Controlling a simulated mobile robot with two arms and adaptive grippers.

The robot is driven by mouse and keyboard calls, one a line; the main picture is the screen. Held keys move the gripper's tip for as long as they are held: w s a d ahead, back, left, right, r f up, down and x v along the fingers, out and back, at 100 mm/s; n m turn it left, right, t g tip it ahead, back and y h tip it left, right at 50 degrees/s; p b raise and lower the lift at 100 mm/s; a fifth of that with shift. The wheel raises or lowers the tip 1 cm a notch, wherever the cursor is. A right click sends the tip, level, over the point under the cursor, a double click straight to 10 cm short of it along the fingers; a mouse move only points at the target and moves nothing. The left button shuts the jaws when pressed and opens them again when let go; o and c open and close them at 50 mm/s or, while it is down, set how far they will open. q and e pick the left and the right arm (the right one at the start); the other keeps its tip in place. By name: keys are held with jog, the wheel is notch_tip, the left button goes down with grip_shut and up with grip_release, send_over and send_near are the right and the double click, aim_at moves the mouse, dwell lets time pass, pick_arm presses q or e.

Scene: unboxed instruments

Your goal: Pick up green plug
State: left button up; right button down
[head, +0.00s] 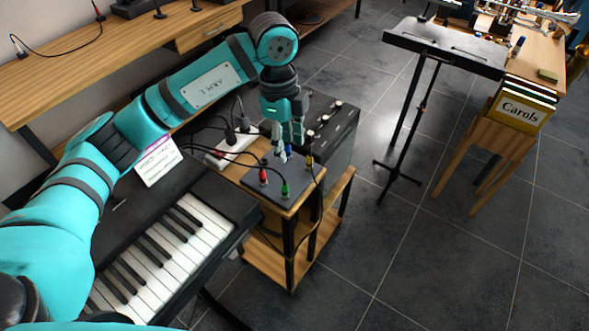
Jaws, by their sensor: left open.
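The green plug (285,190) stands upright at the near edge of a dark box (262,192) on a small wooden stand. My left gripper (288,145) points down over the far part of this box, behind the green plug and apart from it. It is open, with its fingertips close to a blue plug (289,152); I cannot tell whether they touch it. A red plug (264,175) stands to the left of the green one, and a yellow plug (310,160) stands behind it to the right. My right gripper is not in view.
A keyboard (165,250) lies in front and left of the stand. Black cables run around the box from a white power strip (235,142). A black amplifier (330,125) stands behind. A music stand (445,45) and a table with instruments are at right; open floor lies between.

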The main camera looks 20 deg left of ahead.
pick_arm(q)
jog(key=a+y, duration=0.1)
jog(key=a, duration=0.1)
jog(key=p, duration=0.2)
send_over(285, 184)
jog(key=a, duration=0.1)
notch_tip(285, 184, down, 8)
jog(key=f, duration=0.1)
jog(key=shift+w+f+n, duration=0.1)
jog(key=shift+f+n, duration=0.2)
jog(key=shift+f, duration=0.65)
jog(key=shift+d+f, duration=0.1)
jog(key=shift+f, duration=0.15)
jog(key=f, duration=0.1)
jog(key=f+p, duration=0.1)
jog(key=f, duration=0.1)
jog(key=shift+d+f+p, duration=0.3)
jog(key=shift+d, duration=0.05)
jog(key=shift+f, duration=0.55)
jog(key=shift+c, duration=0.9)
grip_shut()
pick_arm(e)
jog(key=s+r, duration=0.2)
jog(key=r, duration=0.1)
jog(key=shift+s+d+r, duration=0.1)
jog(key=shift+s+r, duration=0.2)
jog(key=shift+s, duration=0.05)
